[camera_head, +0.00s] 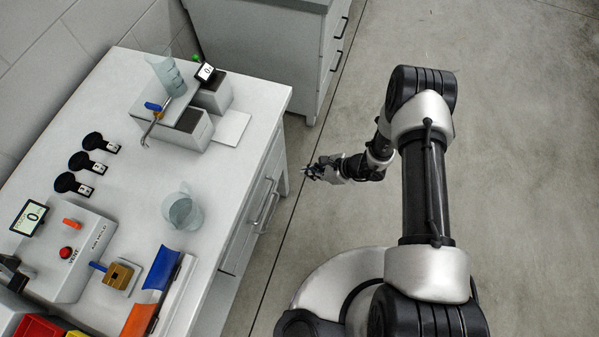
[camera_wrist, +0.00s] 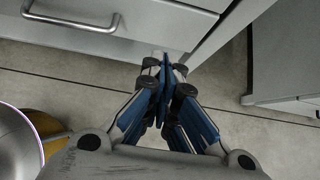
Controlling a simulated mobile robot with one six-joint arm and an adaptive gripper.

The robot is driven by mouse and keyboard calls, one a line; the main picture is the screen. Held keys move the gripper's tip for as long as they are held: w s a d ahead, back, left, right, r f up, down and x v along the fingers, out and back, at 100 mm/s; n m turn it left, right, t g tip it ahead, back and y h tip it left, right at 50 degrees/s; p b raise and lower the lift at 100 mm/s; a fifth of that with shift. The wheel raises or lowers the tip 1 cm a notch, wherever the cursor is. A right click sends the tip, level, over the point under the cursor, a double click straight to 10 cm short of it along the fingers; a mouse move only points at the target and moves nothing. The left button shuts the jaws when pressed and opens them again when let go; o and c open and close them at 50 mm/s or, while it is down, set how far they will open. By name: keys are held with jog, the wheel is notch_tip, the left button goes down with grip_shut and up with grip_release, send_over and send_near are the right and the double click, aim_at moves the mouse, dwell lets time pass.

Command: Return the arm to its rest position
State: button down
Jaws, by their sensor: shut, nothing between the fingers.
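My gripper (camera_head: 312,172) is at the end of my arm, out over the floor to the right of the white bench (camera_head: 265,105). It points left toward the bench's drawer front and stays apart from the bench top. In the wrist view my gripper (camera_wrist: 163,85) shows its blue-sided fingers drawn together at the tips, with nothing between them. The arm is bent, its upper link rising and the forearm reaching back left. The gripper's fingertips are small in the head view.
The bench top carries a clear beaker (camera_head: 183,208), a grey control box (camera_head: 72,250), several black round-ended pieces and a device with a display (camera_head: 206,72). A drawer handle (camera_wrist: 70,22) is near in the wrist view. A second cabinet (camera_head: 270,40) stands behind. Floor (camera_head: 530,150) at right is clear.

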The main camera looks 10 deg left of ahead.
jog(key=p+v, duration=0.1)
jog(key=v, duration=0.5)
jog(key=shift+r+p, duration=0.25)
jog(key=shift+p, duration=0.05)
jog(key=shift+d, duration=0.15)
notch_tip(320, 180, up, 31)
jog(key=d+n+h, duration=0.1)
jog(key=d+n, duration=0.1)
jog(key=n, duration=0.8)
jog(key=s+d+r+n+t+h, duration=0.4)
jog(key=s+d+r+n+h, duration=0.4)
jog(key=s+d+r, duration=0.6)
jog(key=s+r, duration=0.3)
jog(key=s, duration=0.1)
jog(key=shift+s+d+r+n, duration=0.25)
jog(key=shift+s+d+n, duration=0.05)
jog(key=shift+d+n, duration=0.1)
